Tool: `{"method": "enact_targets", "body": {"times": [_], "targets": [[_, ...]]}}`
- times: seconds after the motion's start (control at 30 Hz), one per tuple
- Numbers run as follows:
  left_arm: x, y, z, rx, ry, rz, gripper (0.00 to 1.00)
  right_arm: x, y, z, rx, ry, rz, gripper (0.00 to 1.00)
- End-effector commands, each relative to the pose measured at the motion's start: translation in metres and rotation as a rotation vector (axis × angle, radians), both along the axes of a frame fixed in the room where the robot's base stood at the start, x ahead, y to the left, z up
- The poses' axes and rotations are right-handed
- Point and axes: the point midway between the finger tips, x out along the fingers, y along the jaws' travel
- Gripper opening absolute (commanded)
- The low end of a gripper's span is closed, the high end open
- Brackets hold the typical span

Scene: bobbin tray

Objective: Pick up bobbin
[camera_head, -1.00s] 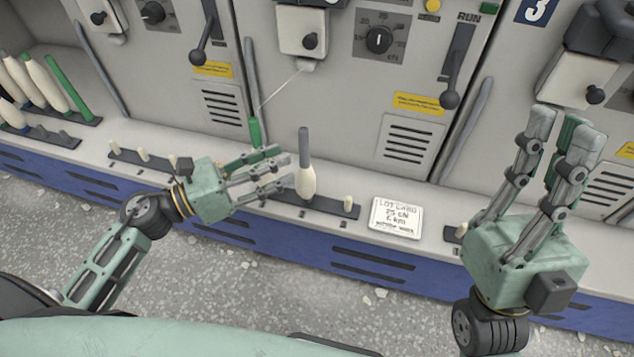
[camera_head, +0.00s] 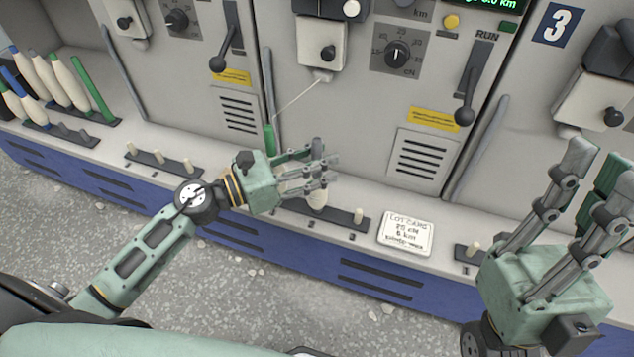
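A bobbin (camera_head: 317,200) with a cream body and dark grey top stands upright on the dark peg rail in front of the middle machine. My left gripper (camera_head: 317,172) reaches it from the left at mid-height, and its fingers cover much of the bobbin's middle. Whether the fingers press on it is hidden by the overlap. A green stick-like piece (camera_head: 269,138) with a thread running up from it shows behind the gripper. My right gripper (camera_head: 600,172) is raised at the right, empty, with its fingers apart and pointing up.
Several cream, green and blue-tipped bobbins (camera_head: 62,82) stand in a rack at far left. A peg rail (camera_head: 160,161) with bare pegs lies left of my gripper. A white label card (camera_head: 406,232) lies on the ledge to the right. Machine fronts with levers (camera_head: 465,100) rise behind.

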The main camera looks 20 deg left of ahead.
Motion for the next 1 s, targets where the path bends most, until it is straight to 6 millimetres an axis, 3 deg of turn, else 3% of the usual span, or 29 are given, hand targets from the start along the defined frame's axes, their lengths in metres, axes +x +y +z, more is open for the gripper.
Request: {"method": "enact_targets", "body": {"times": [0.1,0.53,1.0], "targets": [[-0.0002,0.0002,-0.0001,-0.001,0.001,0.000,0.38,-0.0001,0.0000,0.0001,0.000,0.000,0.000,0.00],[-0.0003,0.0004,-0.0001,-0.001,0.001,0.000,0.00,-0.0001,-0.0001,0.0000,0.000,0.000,-0.001,0.00],[-0.0001,0.0007,0.0001,0.000,-0.001,0.001,0.00,0.0000,-0.0002,0.0001,0.000,0.000,-0.001,0.00]]}}
